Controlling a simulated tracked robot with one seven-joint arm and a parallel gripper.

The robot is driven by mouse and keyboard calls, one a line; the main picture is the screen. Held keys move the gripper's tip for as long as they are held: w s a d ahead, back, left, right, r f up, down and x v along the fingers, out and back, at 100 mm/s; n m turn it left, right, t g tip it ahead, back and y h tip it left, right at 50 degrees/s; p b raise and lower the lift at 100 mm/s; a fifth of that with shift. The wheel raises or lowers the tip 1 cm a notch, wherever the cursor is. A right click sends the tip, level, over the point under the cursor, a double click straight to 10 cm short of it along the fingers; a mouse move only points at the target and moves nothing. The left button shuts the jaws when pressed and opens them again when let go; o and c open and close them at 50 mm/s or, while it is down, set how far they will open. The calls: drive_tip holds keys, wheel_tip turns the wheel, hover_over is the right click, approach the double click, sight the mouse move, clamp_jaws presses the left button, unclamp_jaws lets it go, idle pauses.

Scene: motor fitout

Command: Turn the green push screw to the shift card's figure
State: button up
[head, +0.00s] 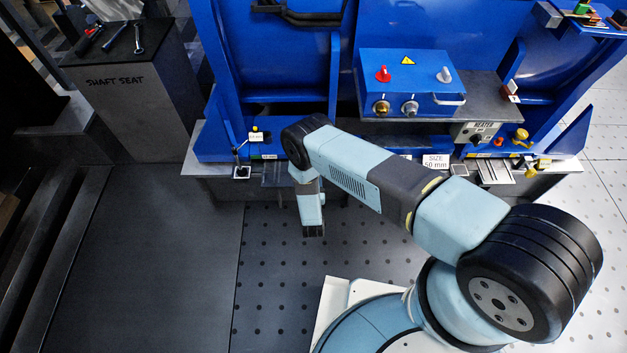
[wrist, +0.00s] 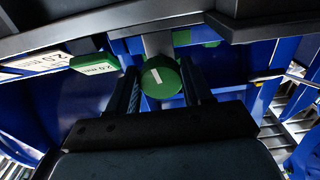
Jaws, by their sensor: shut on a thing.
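Left of the knob is a green tag (wrist: 95,63) that seems to read 2.0 mm. A white card (wrist: 38,64) beside it also seems to show 2.0; both texts are partly turned away. In the head view my arm hides the fingers and the knob.
A dark ledge (wrist: 110,18) runs close above the knob. In the head view, the blue machine (head: 270,60) carries a control box (head: 410,83) and a SIZE 50 mm card (head: 436,162). A SHAFT SEAT stand (head: 140,95) with tools is at left. The floor in front is clear.

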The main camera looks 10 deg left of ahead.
drive_tip(key=shift+d+m, duration=0.1)
drive_tip(key=shift+m, duration=1)
drive_tip(key=o, duration=1)
drive_tip(key=shift+o, duration=0.2)
drive_tip(key=shift+s, duration=0.1)
drive_tip(key=v, duration=1.3)
drive_tip(key=shift+s, duration=0.3)
drive_tip(key=shift+f, duration=0.1)
